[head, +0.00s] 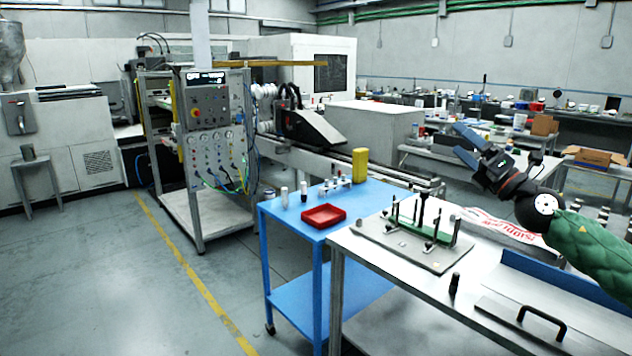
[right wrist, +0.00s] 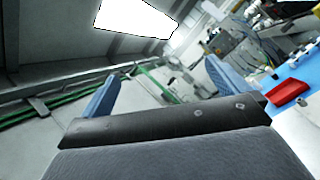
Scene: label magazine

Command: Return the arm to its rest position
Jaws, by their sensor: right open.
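My right gripper (head: 463,147) is raised above the right-hand workbench in the head view, with its arm coming in from the right. Its two blue fingers stand apart with nothing between them. In the right wrist view the fingers of the gripper (right wrist: 158,92) are spread wide, with the wall and ceiling behind. The gripper touches nothing. My left arm and gripper do not show in the head view.
A grey workbench (head: 375,290) carries a fixture plate (head: 385,238) with black posts. A blue cart (head: 285,215) holds a red tray (head: 323,215) and a yellow container (head: 360,165). A control panel (head: 210,110) stands behind.

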